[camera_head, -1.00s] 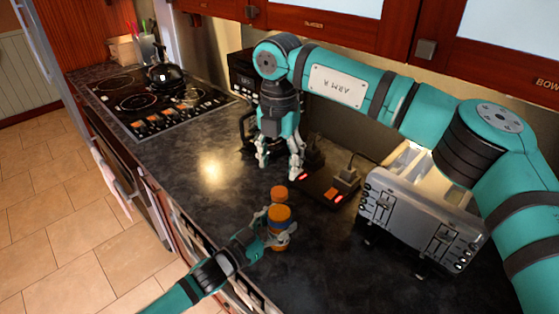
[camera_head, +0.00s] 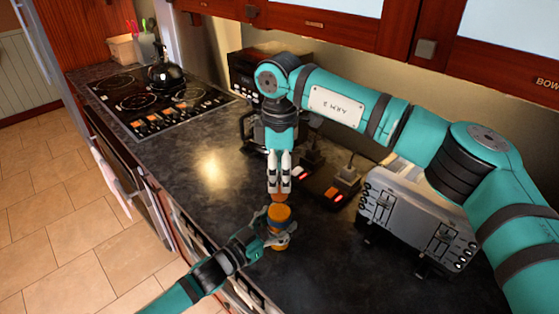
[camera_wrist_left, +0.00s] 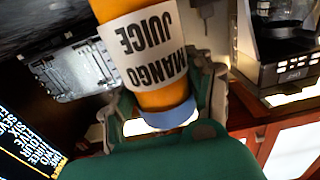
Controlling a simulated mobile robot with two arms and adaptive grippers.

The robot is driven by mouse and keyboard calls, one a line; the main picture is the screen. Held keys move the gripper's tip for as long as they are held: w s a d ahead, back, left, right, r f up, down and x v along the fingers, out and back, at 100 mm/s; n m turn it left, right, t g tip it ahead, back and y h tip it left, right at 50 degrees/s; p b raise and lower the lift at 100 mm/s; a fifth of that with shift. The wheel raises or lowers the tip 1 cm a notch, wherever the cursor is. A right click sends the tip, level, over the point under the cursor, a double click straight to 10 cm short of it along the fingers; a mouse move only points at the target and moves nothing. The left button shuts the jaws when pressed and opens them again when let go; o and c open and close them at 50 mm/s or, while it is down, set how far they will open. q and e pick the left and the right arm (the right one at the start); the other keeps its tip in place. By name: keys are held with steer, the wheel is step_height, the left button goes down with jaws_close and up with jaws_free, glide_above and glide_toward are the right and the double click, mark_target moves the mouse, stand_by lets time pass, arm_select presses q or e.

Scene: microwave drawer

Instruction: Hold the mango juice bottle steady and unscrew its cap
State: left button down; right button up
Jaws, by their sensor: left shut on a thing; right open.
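The mango juice bottle (camera_wrist_left: 139,45) shows orange with a white label in the left wrist view, with a blue band near one end. In the head view its orange and blue upper part (camera_head: 279,213) stands over the counter. My left gripper (camera_head: 273,236) is shut around the bottle. A small orange piece (camera_head: 279,197) shows just behind the bottle; I cannot tell whether it is the cap. My right gripper (camera_head: 279,191) points down, its fingertips at the orange piece. It is open; its fingers partly hide that piece, and contact is unclear.
A silver appliance (camera_head: 420,222) stands on the dark counter (camera_head: 330,255) to the right. A black device with red lights (camera_head: 325,185) lies behind the bottle. The stove (camera_head: 155,105) is at the far left. Counter left of my right gripper is clear.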

mark_target(280, 190)
steer(key=shift+f, duration=2.35)
